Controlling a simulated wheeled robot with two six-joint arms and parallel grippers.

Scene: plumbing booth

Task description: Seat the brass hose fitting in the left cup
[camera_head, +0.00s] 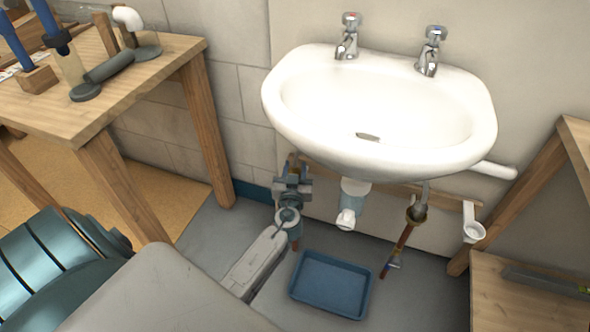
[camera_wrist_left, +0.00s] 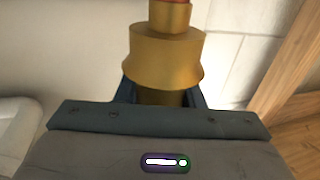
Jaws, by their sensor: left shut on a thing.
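The brass hose fitting (camera_wrist_left: 166,60) is upright between the fingers of my left gripper (camera_wrist_left: 163,92) in the left wrist view, with a reddish end above it at the frame's top edge. In the head view my left gripper (camera_head: 293,184) is under the left side of the basin, close to the wall. Only a small brass-coloured part of the fitting (camera_head: 295,169) shows there. I cannot make out the left cup; the gripper and the basin may hide it. My right gripper is not in view.
The white basin (camera_head: 290,117) overhangs the gripper. To its right are the drain piece (camera_head: 347,214), a hanging copper-coloured hose (camera_head: 403,242) and a white cup-shaped part (camera_head: 474,231). A blue tray (camera_head: 331,285) lies on the floor. A wooden table (camera_head: 150,78) stands at left.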

